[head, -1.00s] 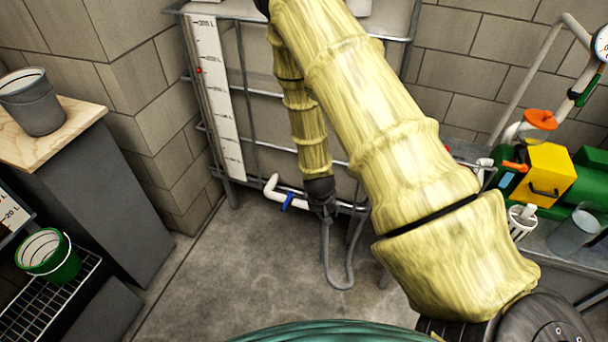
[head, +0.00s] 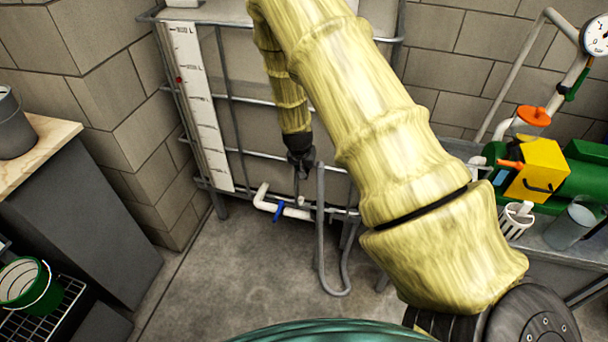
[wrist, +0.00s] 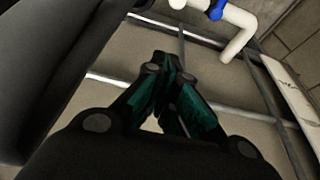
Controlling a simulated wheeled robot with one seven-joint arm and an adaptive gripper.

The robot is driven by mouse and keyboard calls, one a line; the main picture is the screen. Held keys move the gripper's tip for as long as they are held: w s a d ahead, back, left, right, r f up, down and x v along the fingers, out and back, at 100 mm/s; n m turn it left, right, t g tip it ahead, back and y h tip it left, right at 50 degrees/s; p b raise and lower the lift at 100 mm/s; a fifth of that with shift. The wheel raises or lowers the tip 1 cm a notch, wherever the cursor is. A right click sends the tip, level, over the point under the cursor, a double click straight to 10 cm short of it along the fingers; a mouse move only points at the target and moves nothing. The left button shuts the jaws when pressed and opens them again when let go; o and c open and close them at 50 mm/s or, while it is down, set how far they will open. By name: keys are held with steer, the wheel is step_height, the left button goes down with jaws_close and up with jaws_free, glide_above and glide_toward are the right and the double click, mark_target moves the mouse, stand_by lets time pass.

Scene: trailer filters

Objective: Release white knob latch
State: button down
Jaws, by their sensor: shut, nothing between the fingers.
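My gripper (head: 301,168) hangs in front of the caged tank at the far wall, above the white pipe (head: 264,203) with a blue valve handle (head: 279,212). In the wrist view my gripper (wrist: 168,65) has its dark green fingers drawn together, with nothing seen between them. The white pipe (wrist: 240,35) and blue handle (wrist: 216,9) lie beyond the fingertips, apart from them. A small white spot (head: 301,201) shows just below my gripper in the head view; it is too small to tell whether it is the knob latch. No knob is clear in the wrist view.
A grey bent hose or tube (head: 321,235) stands right of my gripper. Grey cage bars (head: 235,130) cross the tank. A bench with a green and yellow pump (head: 540,170) is at right. A green bucket (head: 24,285) is at left. The middle floor is clear.

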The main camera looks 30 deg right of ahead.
step_height(320, 180, down, 8)
steer(key=p, duration=0.1)
steer(key=shift+s+a, duration=0.4)
steer(key=shift+a, duration=0.05)
stand_by(0.3)
steer(key=shift+a+f, duration=0.1)
stand_by(0.3)
